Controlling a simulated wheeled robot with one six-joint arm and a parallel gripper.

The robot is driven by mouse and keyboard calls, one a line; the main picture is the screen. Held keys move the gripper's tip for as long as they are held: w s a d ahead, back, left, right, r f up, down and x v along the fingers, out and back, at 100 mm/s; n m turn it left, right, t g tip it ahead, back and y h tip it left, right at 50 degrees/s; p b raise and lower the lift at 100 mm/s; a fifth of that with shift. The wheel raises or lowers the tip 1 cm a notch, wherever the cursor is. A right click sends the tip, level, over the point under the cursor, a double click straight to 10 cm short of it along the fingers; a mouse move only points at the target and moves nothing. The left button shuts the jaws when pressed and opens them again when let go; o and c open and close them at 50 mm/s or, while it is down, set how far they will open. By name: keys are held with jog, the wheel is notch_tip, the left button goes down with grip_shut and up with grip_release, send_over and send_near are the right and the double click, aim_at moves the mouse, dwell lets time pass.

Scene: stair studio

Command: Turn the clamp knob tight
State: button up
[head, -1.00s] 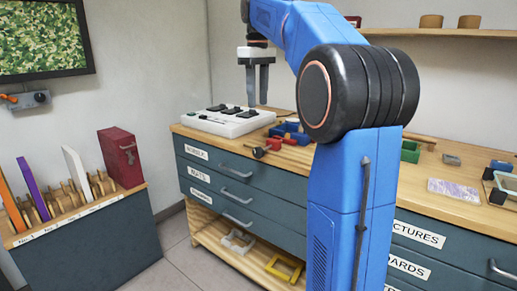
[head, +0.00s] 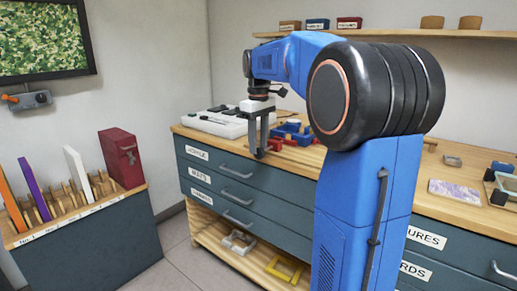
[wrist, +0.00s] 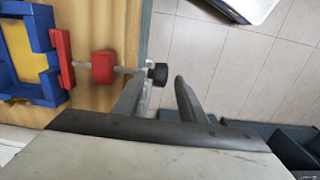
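The red clamp (wrist: 103,67) lies at the bench edge in the wrist view, with its metal screw running right to a round black knob (wrist: 158,74). In the wrist view the knob appears between the fingertips, closer to the left one. I cannot tell whether either finger touches it.
A blue frame (wrist: 35,85) around a yellow block sits against the clamp on the wooden bench top (head: 436,165). A white console (head: 211,123) stands left of my gripper. Drawers with handles (head: 237,173) are below. Open floor lies in front.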

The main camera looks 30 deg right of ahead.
aim_at(260, 153)
jog(key=shift+f, duration=1)
jog(key=c, duration=0.9)
jog(key=shift+o, duration=0.4)
jog(key=shift+s, duration=0.1)
jog(key=shift+o, duration=0.4)
jog(key=shift+s+f+t+y, duration=0.15)
jog(key=shift+t+y, duration=0.1)
jog(key=shift+t, duration=0.35)
jog(key=shift+s+r+t+y, duration=0.15)
jog(key=shift+t+y, duration=0.1)
jog(key=shift+t, duration=0.35)
jog(key=shift+s+d+f+t+y, duration=0.1)
jog(key=shift+t+y, duration=0.2)
jog(key=shift+t, duration=0.5)
jog(key=shift+s+f+t+y, duration=0.1)
jog(key=shift+t+y, duration=0.2)
jog(key=shift+t, duration=0.5)
